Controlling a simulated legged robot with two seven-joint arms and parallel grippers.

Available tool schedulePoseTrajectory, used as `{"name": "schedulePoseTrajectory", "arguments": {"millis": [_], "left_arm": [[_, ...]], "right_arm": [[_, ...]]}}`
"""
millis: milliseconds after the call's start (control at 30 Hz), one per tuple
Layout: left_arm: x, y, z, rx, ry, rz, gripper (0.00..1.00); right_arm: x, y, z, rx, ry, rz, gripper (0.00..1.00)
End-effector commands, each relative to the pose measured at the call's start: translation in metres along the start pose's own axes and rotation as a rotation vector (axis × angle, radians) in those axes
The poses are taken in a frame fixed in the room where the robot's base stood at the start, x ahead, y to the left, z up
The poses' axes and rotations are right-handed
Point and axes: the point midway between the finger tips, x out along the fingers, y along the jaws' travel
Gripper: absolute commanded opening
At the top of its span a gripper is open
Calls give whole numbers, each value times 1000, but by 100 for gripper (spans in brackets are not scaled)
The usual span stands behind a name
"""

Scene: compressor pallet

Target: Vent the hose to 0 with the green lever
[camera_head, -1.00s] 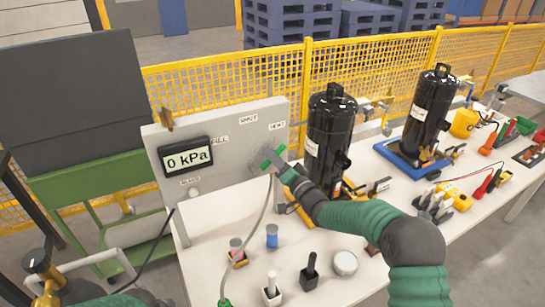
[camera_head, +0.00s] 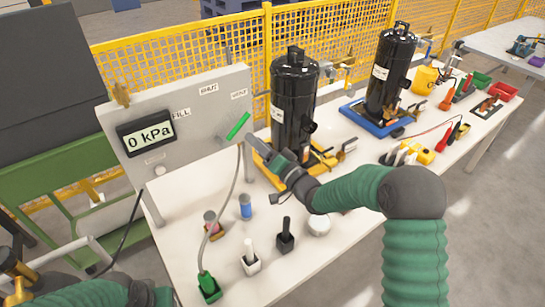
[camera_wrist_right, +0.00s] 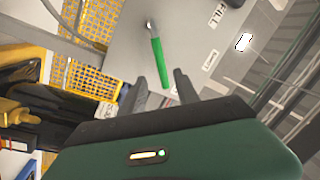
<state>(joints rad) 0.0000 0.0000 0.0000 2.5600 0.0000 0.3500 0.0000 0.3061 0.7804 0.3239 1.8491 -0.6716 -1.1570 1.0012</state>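The panel display (camera_head: 148,135) reads 0 kPa. My right gripper (camera_head: 252,145) is just below and right of the lever, apart from it. In the right wrist view, its two fingers (camera_wrist_right: 158,87) are spread and empty, with the lever (camera_wrist_right: 157,60) beyond them. The grey hose (camera_head: 232,190) hangs from the panel to a green-ended fitting (camera_head: 207,284) on the table. My left gripper is out of view; only its arm shows.
A black compressor (camera_head: 293,100) on a yellow base stands right of the panel, close to my right forearm. Another black compressor (camera_head: 390,70) stands on a blue base farther right. Small bottles and a blue cylinder (camera_head: 245,206) stand on the white table (camera_head: 185,235) in front.

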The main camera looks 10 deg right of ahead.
Motion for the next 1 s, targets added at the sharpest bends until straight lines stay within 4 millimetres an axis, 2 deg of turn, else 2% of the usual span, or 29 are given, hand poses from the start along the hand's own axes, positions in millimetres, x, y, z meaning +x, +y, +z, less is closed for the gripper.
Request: {"name": "schedulePoseTrajectory", "arguments": {"millis": [33, 100, 200, 333, 467, 867, 1000], "left_arm": [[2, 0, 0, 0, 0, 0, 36], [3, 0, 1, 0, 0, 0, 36], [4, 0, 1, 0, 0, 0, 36], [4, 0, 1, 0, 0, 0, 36], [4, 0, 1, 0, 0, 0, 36], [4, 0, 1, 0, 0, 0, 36], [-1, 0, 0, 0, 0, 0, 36]], "right_arm": [[-16, 2, -1, -1, 1, 4, 38], [-35, 2, 0, 0, 0, 4, 38], [-58, 2, 0, 1, 0, 3, 38], [-75, 2, 0, 0, 0, 2, 38], [-80, 2, 0, 0, 0, 0, 38], [-80, 2, 0, -3, -2, 4, 38], [-81, 10, 6, -80, -51, 115, 38]]}}
